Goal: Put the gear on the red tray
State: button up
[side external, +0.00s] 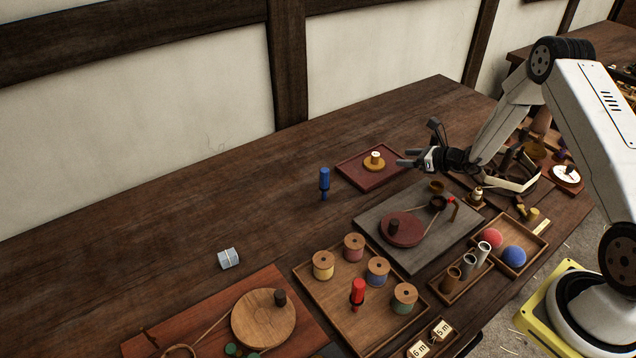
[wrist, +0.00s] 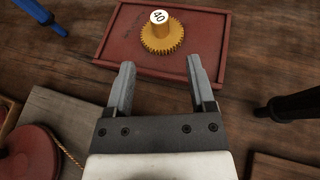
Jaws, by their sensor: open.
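My gripper (side external: 408,158) is beside the tray's right edge in the side view. In the wrist view my gripper (wrist: 160,80) is open, its fingers apart and empty, pointing toward the gear without touching it.
A blue peg-like tool (side external: 324,183) stands left of the tray. A grey board with a dark red disc (side external: 402,230) lies in front. A tray of thread spools (side external: 354,247) is nearer. A dark handle (wrist: 290,105) is at right in the wrist view. The table's left side is mostly clear.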

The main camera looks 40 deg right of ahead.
jog(key=shift+s+d+r, duration=0.15)
jog(key=shift+s+r, duration=0.1)
jog(key=shift+s, duration=0.25)
dwell(0.3)
jog(key=s+a+r+n+g+y, duration=0.1)
jog(key=s+a+r+n+g, duration=0.25)
jog(key=a+n, duration=0.35)
jog(key=s+a+r+n+g+y, duration=0.2)
jog(key=s+a+r+n+g, duration=0.1)
jog(key=s+a+n+g, duration=0.4)
jog(key=s+a+r+n+h, duration=0.2)
jog(key=s+n, duration=0.4)
jog(key=n, duration=0.3)
jog(key=s+a+r+n+h, duration=0.3)
jog(key=s+r+n+h, duration=0.2)
jog(key=n, duration=0.4)
jog(key=shift+s+a+r, duration=0.3)
jog(key=shift+s+r, duration=0.05)
jog(key=shift+s, duration=0.4)
